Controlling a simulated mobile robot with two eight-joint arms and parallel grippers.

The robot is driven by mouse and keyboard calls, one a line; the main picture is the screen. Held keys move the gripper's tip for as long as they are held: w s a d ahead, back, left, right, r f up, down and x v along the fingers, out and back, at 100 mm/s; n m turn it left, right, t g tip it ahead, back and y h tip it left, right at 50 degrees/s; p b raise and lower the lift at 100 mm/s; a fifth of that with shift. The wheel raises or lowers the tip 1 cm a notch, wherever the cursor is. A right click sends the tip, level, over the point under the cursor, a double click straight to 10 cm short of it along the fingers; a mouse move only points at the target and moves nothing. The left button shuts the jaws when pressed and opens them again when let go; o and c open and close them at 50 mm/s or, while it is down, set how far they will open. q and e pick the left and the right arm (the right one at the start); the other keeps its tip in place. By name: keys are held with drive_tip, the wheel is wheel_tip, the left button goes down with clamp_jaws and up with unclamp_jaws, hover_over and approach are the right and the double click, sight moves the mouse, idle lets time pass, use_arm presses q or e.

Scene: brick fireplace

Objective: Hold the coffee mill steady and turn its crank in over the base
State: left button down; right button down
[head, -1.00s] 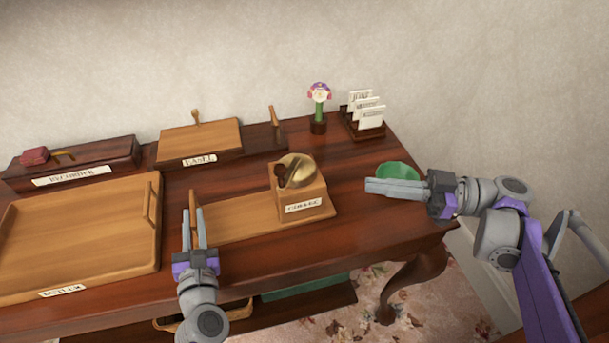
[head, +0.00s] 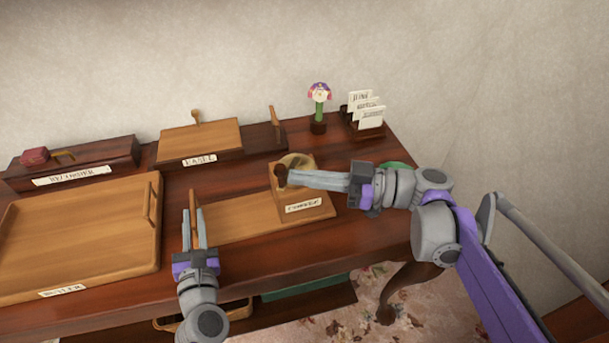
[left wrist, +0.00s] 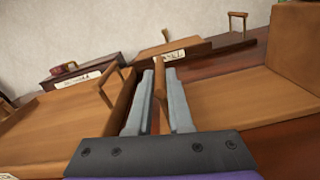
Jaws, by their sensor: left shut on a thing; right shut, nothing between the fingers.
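The coffee mill is a wooden box (head: 289,208) with a brass dome (head: 297,161) on top, near the right end of a flat wooden base board (head: 245,216). The board also shows in the left wrist view (left wrist: 235,95). A dark brown crank knob (head: 280,174) stands at the dome's left side. My left gripper (head: 195,212) is shut on an upright wooden post (left wrist: 159,80) at the board's left end. My right gripper (head: 290,179) is shut with nothing between its fingers; its tips are at the knob, across the dome's front. I cannot tell whether they touch it. The crank arm is mostly hidden.
A wooden tray (head: 82,236) lies to the left. Behind are a recorder box (head: 73,163), an easel board (head: 200,139), a flower figure (head: 319,112) and a card rack (head: 369,133). A green bowl (head: 396,165) is partly hidden behind my right arm.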

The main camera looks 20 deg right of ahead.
sight(283, 179)
drive_tip(key=shift+a, duration=0.1)
idle(0.4)
drive_tip(key=a+m+t+h, duration=0.1)
drive_tip(key=t, duration=0.1)
drive_tip(key=a+m+t+h, duration=0.1)
drive_tip(key=m+t+h, duration=0.1)
drive_tip(key=a+m+t+h, duration=0.1)
drive_tip(key=m+t, duration=0.1)
drive_tip(key=shift+w+a+h, duration=0.3)
drive_tip(key=shift+w+a, duration=0.05)
drive_tip(key=shift+w+a+m+t+h, duration=0.2)
drive_tip(key=shift+m+t+h, duration=0.1)
drive_tip(key=shift+t+h, duration=0.1)
drive_tip(key=shift+x, duration=1.7)
drive_tip(key=shift+s+d, duration=0.2)
drive_tip(key=shift+s, duration=0.3)
drive_tip(key=s+d, duration=0.2)
drive_tip(key=s, duration=1)
drive_tip(key=shift+s+d, duration=0.25)
drive_tip(key=shift+s, duration=0.15)
